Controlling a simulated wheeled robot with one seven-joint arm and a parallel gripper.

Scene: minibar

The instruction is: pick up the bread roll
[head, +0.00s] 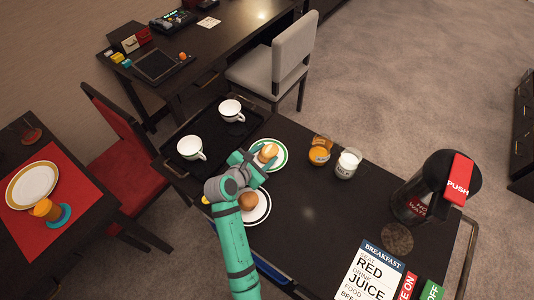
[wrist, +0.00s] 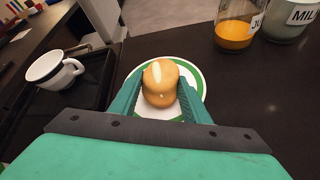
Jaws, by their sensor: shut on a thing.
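A golden-brown bread roll (head: 267,151) is at a white plate with a green rim (head: 283,148), near the middle of the dark table. It also shows in the wrist view (wrist: 160,80), between the two teal fingers. My gripper (head: 258,158) is shut on this roll, with one finger on each side. The plate is behind and below the roll in the wrist view (wrist: 199,82). I cannot tell whether the roll touches the plate. A second brown roll (head: 248,201) lies on another plate (head: 263,211), partly hidden by my arm.
A black tray (head: 212,128) with two white cups (head: 190,147) (head: 231,109) is to the left. An orange juice glass (head: 319,153) and a milk glass (head: 347,164) stand to the right. A black dispenser (head: 418,190) and a breakfast sign (head: 367,274) are farther right.

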